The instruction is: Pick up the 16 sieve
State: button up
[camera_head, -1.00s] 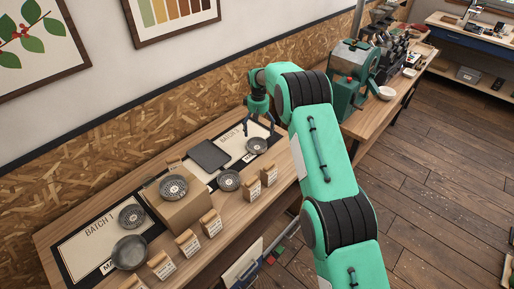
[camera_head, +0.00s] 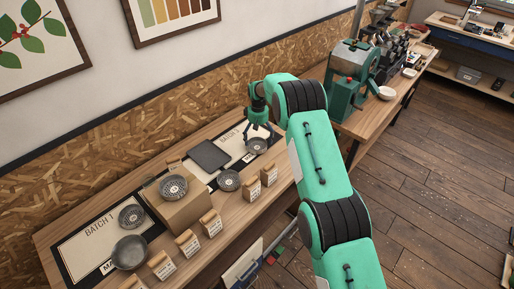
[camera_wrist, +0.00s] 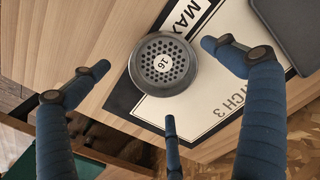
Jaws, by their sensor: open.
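The 16 sieve (camera_wrist: 162,64) is a round dark grey dish with a perforated bottom and a white label reading 16. In the wrist view it lies on the corner of a mat (camera_wrist: 228,35) marked "BATCH 3" and "MAX". In the head view the sieve (camera_head: 257,146) is at the right end of the table. My gripper (camera_head: 258,128) is open and just above it there. In the wrist view the spread fingers of my gripper (camera_wrist: 150,85) are around the sieve's near side, with nothing between them; the sieve looks apart from them.
Another sieve (camera_head: 229,180) lies to the left, and one (camera_head: 174,187) sits on a cardboard box (camera_head: 186,213). A dark flat tray (camera_head: 209,155) is behind. Several labelled paper bags (camera_head: 252,188) line the front edge. A green machine (camera_head: 348,75) stands to the right.

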aim_at(258, 148)
jog(key=shift+s+a+f, duration=0.1)
jog(key=shift+f, duration=2)
jog(key=c, duration=1.1)
